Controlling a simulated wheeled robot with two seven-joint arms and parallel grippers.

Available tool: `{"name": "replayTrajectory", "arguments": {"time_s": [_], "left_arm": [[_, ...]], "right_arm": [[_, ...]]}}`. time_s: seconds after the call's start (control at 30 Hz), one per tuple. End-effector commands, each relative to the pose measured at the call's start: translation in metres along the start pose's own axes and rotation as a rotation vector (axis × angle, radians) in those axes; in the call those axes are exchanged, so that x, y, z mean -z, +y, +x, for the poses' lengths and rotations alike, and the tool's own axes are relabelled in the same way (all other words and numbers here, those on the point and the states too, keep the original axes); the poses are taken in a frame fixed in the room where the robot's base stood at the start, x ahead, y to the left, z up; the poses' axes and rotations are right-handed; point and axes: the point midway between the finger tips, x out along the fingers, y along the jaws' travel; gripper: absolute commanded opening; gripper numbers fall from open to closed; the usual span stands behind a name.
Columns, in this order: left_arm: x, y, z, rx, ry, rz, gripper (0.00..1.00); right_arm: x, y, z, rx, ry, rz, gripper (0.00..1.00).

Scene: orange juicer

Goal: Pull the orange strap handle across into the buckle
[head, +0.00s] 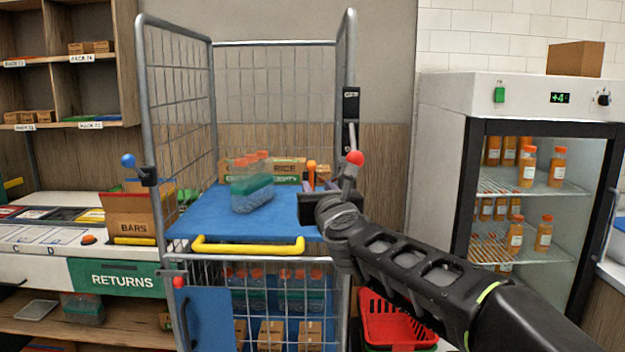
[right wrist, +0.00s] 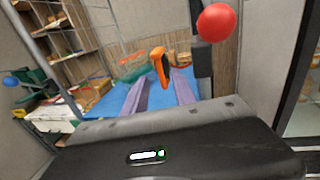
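The orange strap handle (head: 311,170) stands above the blue shelf at the right side of the wire cage. In the right wrist view the handle (right wrist: 158,62) is an upright orange loop just beyond and between my fingertips. My right gripper (head: 305,206) reaches in from the right past the cage's right post. Its two purple fingers (right wrist: 160,84) are apart, with nothing seen clamped between them. A black fitting (head: 351,106) is on the right post; I cannot tell whether it is the buckle. The strap is not clearly visible. My left gripper is not in view.
A red knob (head: 355,158) sits on the right post close to my gripper, and a blue knob (head: 128,160) on the left.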

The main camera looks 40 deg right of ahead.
Motion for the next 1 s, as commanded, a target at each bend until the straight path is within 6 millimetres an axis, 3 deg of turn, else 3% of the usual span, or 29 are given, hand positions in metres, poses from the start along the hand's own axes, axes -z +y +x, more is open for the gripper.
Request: {"name": "replayTrajectory", "arguments": {"time_s": [0.23, 0.6, 1.0], "left_arm": [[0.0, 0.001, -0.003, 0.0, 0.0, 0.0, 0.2], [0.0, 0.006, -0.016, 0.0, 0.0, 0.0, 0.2], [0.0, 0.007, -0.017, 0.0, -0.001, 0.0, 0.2]], "right_arm": [[0.0, 0.0, 0.015, 0.001, 0.002, 0.0, 0.32], [-0.001, 0.001, 0.069, 0.0, 0.002, 0.001, 0.32], [0.0, 0.0, 0.078, 0.0, -0.001, 0.0, 0.32]]}}
